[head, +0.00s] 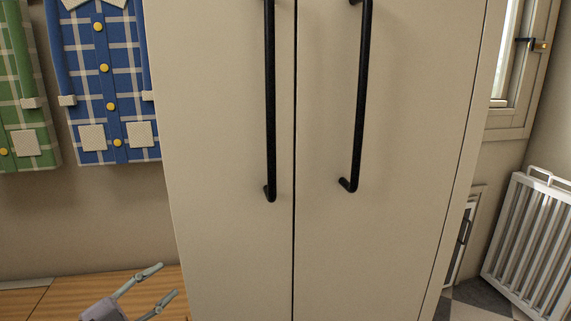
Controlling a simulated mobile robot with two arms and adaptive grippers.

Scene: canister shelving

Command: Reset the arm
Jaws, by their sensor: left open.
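My left gripper (154,285) shows at the lower left, with its two grey fingers apart and nothing between them. It is in front of a wooden surface (40,300) and to the left of the tall cream cabinet (225,240). It does not visibly touch either. My right gripper is out of the picture.
The cabinet's two doors are shut, each with a long black handle, one on the left door (269,110) and one on the right (361,110). A blue plaid shirt (105,75) and a green one (15,90) hang at the left. A white slatted rack (530,245) stands at the right.

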